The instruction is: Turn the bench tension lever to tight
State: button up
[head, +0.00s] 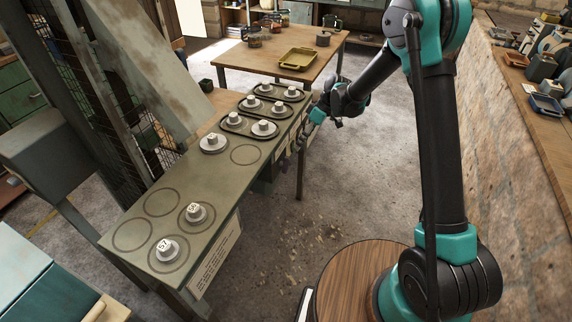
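The bench (185,190) is a long olive-green metal top running from lower left to upper middle. Several grey pulleys stand on it, such as one marked 57 (167,249). My gripper (303,138) is at the bench's right long side, near its far half, pointing down and left. Its fingers are small and dark here, so I cannot tell whether they are open or shut, or touching anything. I cannot make out the tension lever clearly; the side of the bench by my gripper is partly hidden and shows only small dark parts.
A wooden table (225,55) with a yellow tray (299,59) stands behind the bench. A sign (216,258) hangs on the bench's near right side. A round wooden top (345,290) is at the front. A stocked workbench (520,85) lines the right. Floor between is clear except scattered debris.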

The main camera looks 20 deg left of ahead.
aim_at(286, 164)
jog(key=x, duration=1.3)
grip_shut()
